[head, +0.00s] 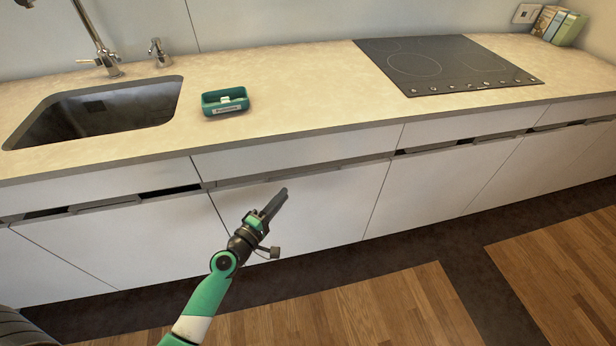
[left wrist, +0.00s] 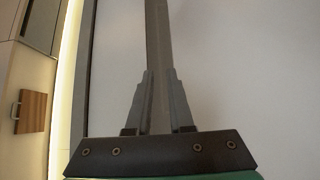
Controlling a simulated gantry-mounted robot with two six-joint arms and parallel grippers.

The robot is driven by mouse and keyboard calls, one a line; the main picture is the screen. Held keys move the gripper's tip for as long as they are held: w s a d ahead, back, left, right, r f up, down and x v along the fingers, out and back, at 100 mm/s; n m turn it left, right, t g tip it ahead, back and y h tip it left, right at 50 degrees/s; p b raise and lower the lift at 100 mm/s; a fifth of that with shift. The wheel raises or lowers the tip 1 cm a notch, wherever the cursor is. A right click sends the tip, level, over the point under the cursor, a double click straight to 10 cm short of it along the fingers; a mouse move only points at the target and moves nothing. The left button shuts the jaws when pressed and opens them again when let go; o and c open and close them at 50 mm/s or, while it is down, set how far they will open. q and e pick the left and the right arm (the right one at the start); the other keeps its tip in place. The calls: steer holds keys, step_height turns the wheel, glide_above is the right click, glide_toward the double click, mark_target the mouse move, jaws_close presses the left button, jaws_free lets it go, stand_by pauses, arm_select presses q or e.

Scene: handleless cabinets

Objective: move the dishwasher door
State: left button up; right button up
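The dishwasher door looks to be the white handleless front (head: 310,205) under the counter, right of the sink, with a grey strip (head: 300,172) along its top. It looks upright and closed, flush with its neighbours. My left gripper (head: 276,202) is in front of this front, below the strip, its fingers pointing up and to the right. Its fingers look together as one narrow dark shape, with nothing seen held. Contact with the door cannot be told. In the left wrist view the fingers (left wrist: 158,85) lie before a plain pale surface (left wrist: 240,70). My right gripper is not in view.
The counter (head: 310,95) above holds a sink (head: 95,110), a small green holder (head: 225,101) and a black cooktop (head: 445,65). Similar white fronts stand on both sides. The wooden floor (head: 380,310) in front is clear.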

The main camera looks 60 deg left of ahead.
mark_target(302, 172)
arm_select(q)
steer(key=b+x, duration=0.1)
steer(key=x, duration=0.9)
steer(key=shift+w+a+b, duration=0.1)
steer(key=shift+a+b, duration=0.2)
steer(key=shift+b, duration=0.1)
steer(key=shift+w+a, duration=0.2)
steer(key=shift+w, duration=0.35)
jaws_close()
stand_by(0.3)
